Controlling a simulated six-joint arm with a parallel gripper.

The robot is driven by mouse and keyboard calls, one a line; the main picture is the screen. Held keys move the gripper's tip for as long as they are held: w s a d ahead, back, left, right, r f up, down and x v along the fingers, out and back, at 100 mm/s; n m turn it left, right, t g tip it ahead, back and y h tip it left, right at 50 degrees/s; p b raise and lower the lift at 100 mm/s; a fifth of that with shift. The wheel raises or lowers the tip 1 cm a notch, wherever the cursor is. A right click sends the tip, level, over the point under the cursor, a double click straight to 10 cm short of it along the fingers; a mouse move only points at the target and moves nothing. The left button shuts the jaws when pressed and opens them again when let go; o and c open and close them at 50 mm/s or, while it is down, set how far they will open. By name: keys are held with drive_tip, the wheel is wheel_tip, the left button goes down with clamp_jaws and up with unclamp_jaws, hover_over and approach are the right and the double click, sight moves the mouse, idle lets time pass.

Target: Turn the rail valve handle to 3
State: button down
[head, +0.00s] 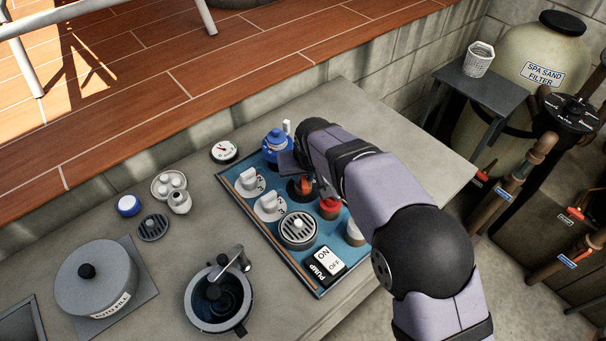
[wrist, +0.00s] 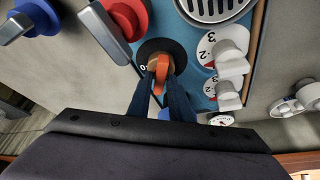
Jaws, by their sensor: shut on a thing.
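An orange handle (wrist: 161,69) stands on a round black base (wrist: 150,50) in the wrist view; a "0" mark shows at the base's left side. My gripper (wrist: 162,92) is shut on this handle, with its dark fingers at either side of it. In the head view the orange handle (head: 304,184) sits on the blue panel (head: 262,214), partly hidden by my wrist. Two white knobs (head: 249,179) (head: 269,204) on white dials with numbers, including a 3, stand left of it. I see no label reading "rail".
A red knob (head: 329,206), a grey slotted drain cover (head: 298,229), an ON/OFF pump switch (head: 323,265) and a blue valve (head: 277,144) crowd the panel close to my gripper. A gauge (head: 224,151) lies beyond it.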

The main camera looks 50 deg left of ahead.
drive_tip(key=n, duration=0.1)
drive_tip(key=n+g, duration=0.1)
drive_tip(key=n, duration=0.2)
drive_tip(key=shift+w+g+y+b, duration=0.25)
drive_tip(key=shift+g+y+b, duration=0.05)
drive_tip(key=shift+b, duration=0.05)
drive_tip(key=shift+n+g+b, duration=0.35)
drive_tip(key=shift+n+g, duration=0.05)
drive_tip(key=shift+n, duration=0.8)
drive_tip(key=shift+d, duration=0.1)
drive_tip(key=c, duration=1.8)
unclamp_jaws()
drive_tip(key=shift+o, duration=0.2)
drive_tip(key=b+v, duration=0.2)
drive_tip(key=v, duration=0.5)
drive_tip(key=shift+r, duration=0.1)
